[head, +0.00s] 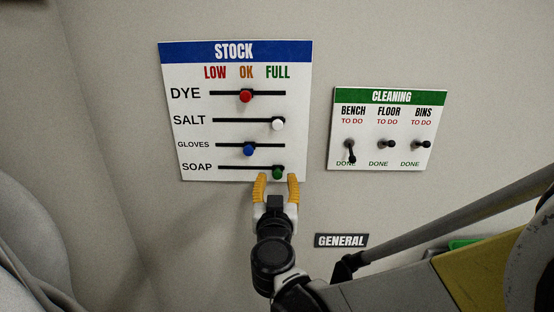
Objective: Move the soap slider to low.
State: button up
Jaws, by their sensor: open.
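The STOCK board (190,150) is a white wall panel with a blue header and LOW, OK and FULL marked along the top. Its soap slider (277,173) is a green knob at the right end of the lowest slot, under FULL. My gripper (275,177) is at the board's lower edge with its yellow fingers spread. The green knob appears between the two fingertips, nearer the right one. I cannot tell whether either finger touches it.
Above are the red dye knob (246,96), white salt knob (278,124) and blue gloves knob (249,150). A CLEANING board (345,120) with 3 switches hangs to the right. A GENERAL label (341,241) is below. Bare wall lies left of the STOCK board.

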aim_at(277, 175)
jog(key=shift+w+d, duration=0.1)
jog(key=shift+w, duration=1.7)
grip_shut()
